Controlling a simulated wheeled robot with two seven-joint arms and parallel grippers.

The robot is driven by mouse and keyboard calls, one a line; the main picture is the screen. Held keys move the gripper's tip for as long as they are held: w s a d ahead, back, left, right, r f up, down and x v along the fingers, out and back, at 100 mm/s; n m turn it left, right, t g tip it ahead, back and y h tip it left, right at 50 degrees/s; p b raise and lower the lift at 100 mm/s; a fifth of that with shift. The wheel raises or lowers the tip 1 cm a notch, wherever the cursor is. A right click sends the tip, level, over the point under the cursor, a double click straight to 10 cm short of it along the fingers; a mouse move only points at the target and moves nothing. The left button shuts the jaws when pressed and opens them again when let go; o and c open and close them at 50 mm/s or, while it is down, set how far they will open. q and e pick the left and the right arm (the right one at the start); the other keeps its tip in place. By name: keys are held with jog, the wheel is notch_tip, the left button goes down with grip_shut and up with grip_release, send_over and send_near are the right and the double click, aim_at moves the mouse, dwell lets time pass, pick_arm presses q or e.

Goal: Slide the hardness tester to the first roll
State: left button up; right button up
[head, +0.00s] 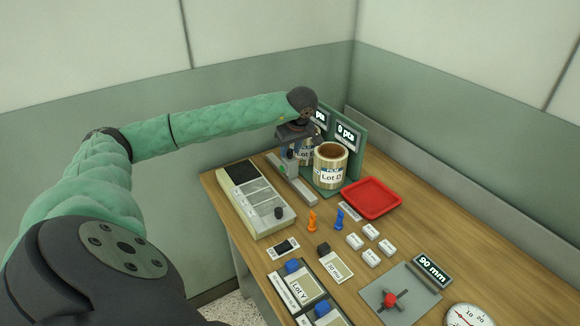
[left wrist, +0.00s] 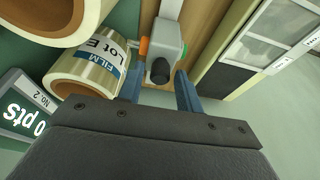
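The hardness tester (left wrist: 168,42), a grey block with a black knob and green and orange sides, sits on a rail (head: 293,180) at the back left of the bench. My left gripper (head: 296,150) is over it, pointing down. In the left wrist view my blue fingers (left wrist: 160,85) are apart, one on each side of the knob, with a visible gap on the left. The Lot E film roll (left wrist: 88,72) stands beside the tester, mostly hidden by my gripper in the head view. The Lot D roll (head: 331,165) stands upright nearer the front. My right gripper is not in view.
Green panels with "0 pts" displays (head: 346,135) stand behind the rolls. A grey instrument box (head: 257,200) lies left of the rail. A red tray (head: 371,198), orange and blue pieces and several small white blocks are on the bench. A wall closes the back.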

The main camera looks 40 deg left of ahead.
pick_arm(q)
jog(key=c, duration=0.7)
jog(key=shift+c, duration=0.2)
jog(key=s+d, duration=0.2)
jog(key=d, duration=0.4)
jog(key=shift+d+b, duration=0.15)
jog(key=shift+b, duration=0.2)
dwell(0.3)
jog(key=shift+d, duration=0.4)
dwell(0.7)
jog(key=o, duration=1)
